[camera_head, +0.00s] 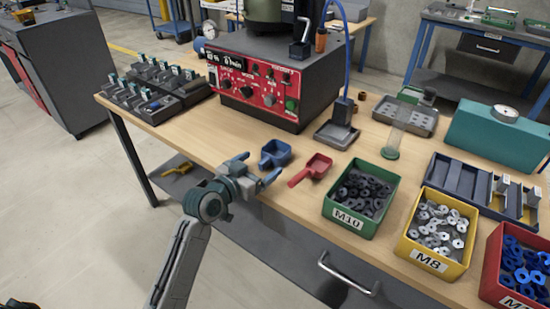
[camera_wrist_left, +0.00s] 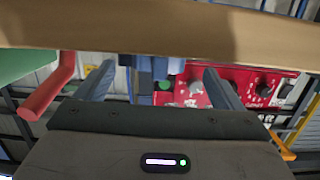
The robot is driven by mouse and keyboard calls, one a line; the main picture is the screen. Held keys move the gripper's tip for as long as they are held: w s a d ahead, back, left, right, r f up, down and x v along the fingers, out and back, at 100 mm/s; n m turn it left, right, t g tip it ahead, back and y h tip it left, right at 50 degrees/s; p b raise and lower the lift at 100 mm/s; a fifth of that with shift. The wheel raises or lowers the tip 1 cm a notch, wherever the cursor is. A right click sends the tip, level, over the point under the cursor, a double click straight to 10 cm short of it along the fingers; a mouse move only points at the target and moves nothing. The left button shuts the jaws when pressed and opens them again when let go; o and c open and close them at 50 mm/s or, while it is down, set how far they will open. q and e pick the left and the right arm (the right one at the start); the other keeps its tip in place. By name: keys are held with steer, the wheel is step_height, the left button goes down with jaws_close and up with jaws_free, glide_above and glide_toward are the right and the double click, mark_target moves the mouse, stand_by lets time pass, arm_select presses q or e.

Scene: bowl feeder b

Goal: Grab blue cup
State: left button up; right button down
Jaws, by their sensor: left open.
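The blue cup (camera_head: 276,153) is a small scoop with a short handle. It lies on the wooden table near the front edge, left of the red scoop (camera_head: 312,169). My left gripper (camera_head: 261,169) is open and empty at the table's front edge, just in front of the blue cup, with its fingers pointing towards it. In the left wrist view, blue parts (camera_wrist_left: 146,78), likely the cup, show between the two spread fingers of the gripper (camera_wrist_left: 160,80). Whether the fingers touch the cup cannot be told. My right gripper is not in view.
A green bin (camera_head: 337,223) marked M10 and a yellow bin (camera_head: 407,240) marked M8 stand to the right. The red control panel (camera_head: 258,86) is behind the cup. The wooden table (camera_head: 222,141) is clear left of the cup.

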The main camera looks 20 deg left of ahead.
mark_target(268, 156)
arm_select(q)
steer(key=x, duration=0.5)
steer(key=shift+s, duration=0.1)
steer(key=c, duration=1.2)
